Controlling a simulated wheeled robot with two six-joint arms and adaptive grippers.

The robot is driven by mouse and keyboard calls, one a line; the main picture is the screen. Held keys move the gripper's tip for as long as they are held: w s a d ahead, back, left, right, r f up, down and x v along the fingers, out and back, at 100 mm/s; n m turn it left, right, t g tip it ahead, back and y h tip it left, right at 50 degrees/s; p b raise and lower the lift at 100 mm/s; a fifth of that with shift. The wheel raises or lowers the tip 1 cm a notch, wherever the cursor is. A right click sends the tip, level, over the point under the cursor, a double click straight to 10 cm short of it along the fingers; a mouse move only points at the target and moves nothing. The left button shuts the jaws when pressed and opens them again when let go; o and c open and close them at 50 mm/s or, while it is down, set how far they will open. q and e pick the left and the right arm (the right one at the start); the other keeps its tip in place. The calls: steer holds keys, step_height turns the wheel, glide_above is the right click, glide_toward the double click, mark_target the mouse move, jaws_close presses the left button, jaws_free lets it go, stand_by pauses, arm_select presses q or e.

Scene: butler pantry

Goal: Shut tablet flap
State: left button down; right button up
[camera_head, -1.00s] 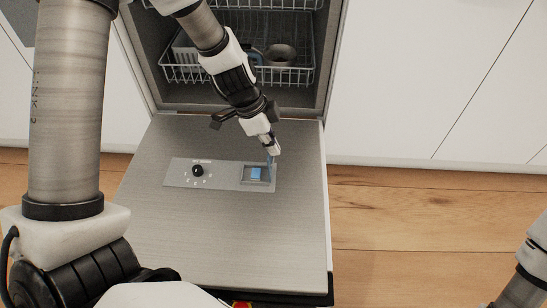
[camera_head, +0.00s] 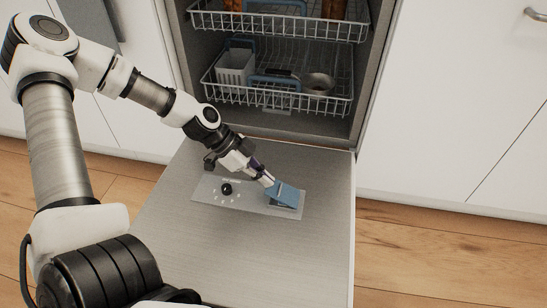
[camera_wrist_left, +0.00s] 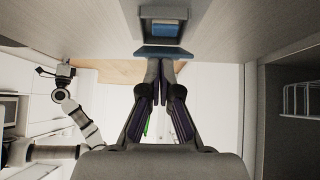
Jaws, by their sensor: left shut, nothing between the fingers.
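The blue tablet flap (camera_head: 286,191) stands tilted partly up over the tablet compartment (camera_head: 284,207) in the lowered dishwasher door. My left gripper (camera_head: 270,181) is shut and empty, its fingertips at the left side of the flap, touching or very close. In the left wrist view the flap (camera_wrist_left: 164,52) is a blue-grey strip just ahead of the shut fingertips (camera_wrist_left: 160,62). Beyond it the compartment (camera_wrist_left: 163,13) is open with a blue tablet (camera_wrist_left: 166,31) inside. My right gripper (camera_wrist_left: 60,72) shows small at the left of that view; its jaws are unclear.
A black knob (camera_head: 227,188) sits on the panel left of the compartment. The flat door (camera_head: 230,250) is otherwise bare. Behind it the lower rack (camera_head: 300,103) holds a white basket (camera_head: 236,66) and a bowl (camera_head: 318,82). White cabinets flank the dishwasher.

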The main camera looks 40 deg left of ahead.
arm_select(q)
steer(key=f, duration=0.1)
steer(key=a+f+b, duration=0.1)
steer(key=shift+s+a+f, duration=0.15)
steer(key=shift+s+f, duration=0.2)
steer(key=shift+s, duration=0.05)
steer(key=shift+s+a+f+b, duration=0.1)
steer(key=shift+a+f+b, duration=0.1)
steer(key=shift+f+b, duration=0.4)
steer(key=shift+s+a+f+b, duration=0.1)
steer(key=shift+a+f+b, duration=0.05)
steer(key=shift+f+b, duration=0.4)
